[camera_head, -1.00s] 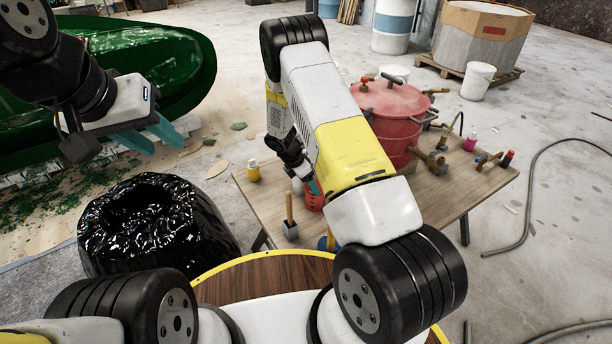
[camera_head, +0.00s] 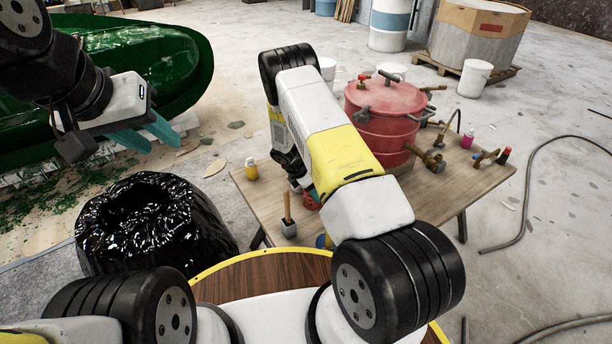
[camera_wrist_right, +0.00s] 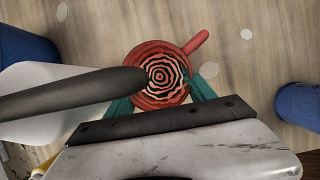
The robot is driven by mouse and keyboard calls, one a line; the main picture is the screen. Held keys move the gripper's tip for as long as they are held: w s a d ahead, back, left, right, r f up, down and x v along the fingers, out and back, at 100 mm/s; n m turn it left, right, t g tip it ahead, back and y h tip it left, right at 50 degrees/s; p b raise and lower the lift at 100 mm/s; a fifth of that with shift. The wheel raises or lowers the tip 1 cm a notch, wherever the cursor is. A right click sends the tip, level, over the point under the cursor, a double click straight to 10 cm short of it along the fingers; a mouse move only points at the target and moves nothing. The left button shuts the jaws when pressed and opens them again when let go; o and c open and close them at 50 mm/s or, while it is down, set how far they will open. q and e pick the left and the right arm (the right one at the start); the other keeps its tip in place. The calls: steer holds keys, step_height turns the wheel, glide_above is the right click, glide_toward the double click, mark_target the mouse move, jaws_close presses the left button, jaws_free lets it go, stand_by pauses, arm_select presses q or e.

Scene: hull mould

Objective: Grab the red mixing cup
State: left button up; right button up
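The red mixing cup (camera_wrist_right: 161,75) stands on the wooden table, seen from above in the right wrist view, its handle pointing to the upper right. Its inside shows dark and pale rings. In the head view only a small red part (camera_head: 311,202) shows past my right arm. My right gripper (camera_wrist_right: 160,98) has its teal fingers apart, one on each side of the cup's near half; I cannot tell whether they touch it. In the head view that gripper is mostly hidden by its arm. My left gripper (camera_head: 146,136) is open and empty, left of the table.
The table (camera_head: 440,200) also bears a red pressure pot (camera_head: 385,115), brass valves (camera_head: 430,158), a yellow bottle (camera_head: 251,169) and a small grey pot with a brush (camera_head: 288,228). Blue containers (camera_wrist_right: 298,103) flank the cup. A black bag-lined bin (camera_head: 150,225) stands left.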

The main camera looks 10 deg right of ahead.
steer(key=shift+c, duration=1.3)
steer(key=shift+r, duration=0.1)
